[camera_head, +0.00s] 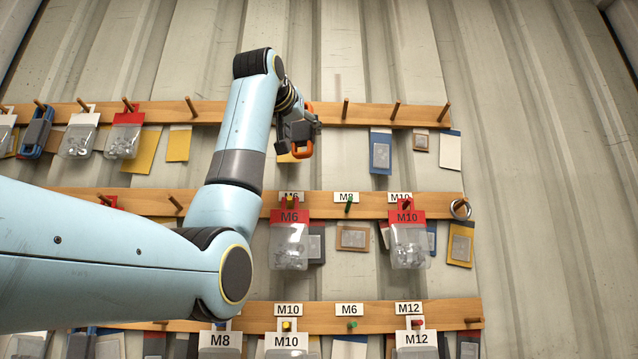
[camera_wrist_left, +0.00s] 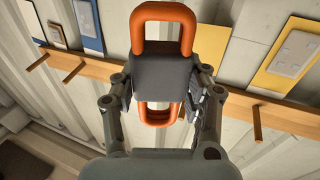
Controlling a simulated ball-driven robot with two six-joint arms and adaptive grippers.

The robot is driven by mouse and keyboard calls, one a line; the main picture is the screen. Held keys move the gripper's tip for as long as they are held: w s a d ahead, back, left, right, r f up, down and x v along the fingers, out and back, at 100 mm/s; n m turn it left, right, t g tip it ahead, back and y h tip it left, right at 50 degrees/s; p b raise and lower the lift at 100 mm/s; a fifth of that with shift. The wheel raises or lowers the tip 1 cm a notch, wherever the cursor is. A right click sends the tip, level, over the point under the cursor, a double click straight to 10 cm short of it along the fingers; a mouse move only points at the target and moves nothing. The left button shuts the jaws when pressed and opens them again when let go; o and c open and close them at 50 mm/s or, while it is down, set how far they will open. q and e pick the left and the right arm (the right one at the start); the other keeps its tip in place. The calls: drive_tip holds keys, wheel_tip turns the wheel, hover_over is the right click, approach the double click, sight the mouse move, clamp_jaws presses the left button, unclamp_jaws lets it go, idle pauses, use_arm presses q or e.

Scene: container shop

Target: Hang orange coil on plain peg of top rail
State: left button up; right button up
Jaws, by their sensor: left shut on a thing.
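The orange coil (camera_wrist_left: 162,18) is an elongated loop with a dark grey wrap around its middle. My left gripper (camera_wrist_left: 162,85) is shut on this grey middle, with one orange end showing beyond the fingers and the other between them. In the head view, the coil (camera_head: 306,150) and my left gripper (camera_head: 298,128) are at the top rail (camera_head: 370,115), overlapping it. Plain wooden pegs stick out of the top rail, one (camera_head: 346,108) just right of the coil. In the wrist view, pegs (camera_wrist_left: 74,72) show on both sides, apart from the coil. My right gripper is not in view.
Bagged packs, one with a red header (camera_head: 126,135), and a blue coil (camera_head: 37,133) hang at the top rail's left. Packs labelled M6 (camera_head: 289,245) and M10 (camera_head: 408,245) hang on the middle rail (camera_head: 325,198). Flat cards hang behind, including a blue one (camera_head: 381,155).

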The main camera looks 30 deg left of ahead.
use_arm(q)
drive_tip(key=s+r+y+p, duration=0.1)
drive_tip(key=s+r, duration=0.2)
drive_tip(key=r, duration=0.4)
drive_tip(key=w+a+p, duration=0.5)
drive_tip(key=w+a, duration=0.1)
drive_tip(key=w, duration=0.2)
drive_tip(key=shift+w+a+f+n, duration=0.25)
drive_tip(key=shift+f+n, duration=0.05)
drive_tip(key=shift+f, duration=0.05)
idle(0.4)
idle(0.5)
drive_tip(key=o, duration=1.3)
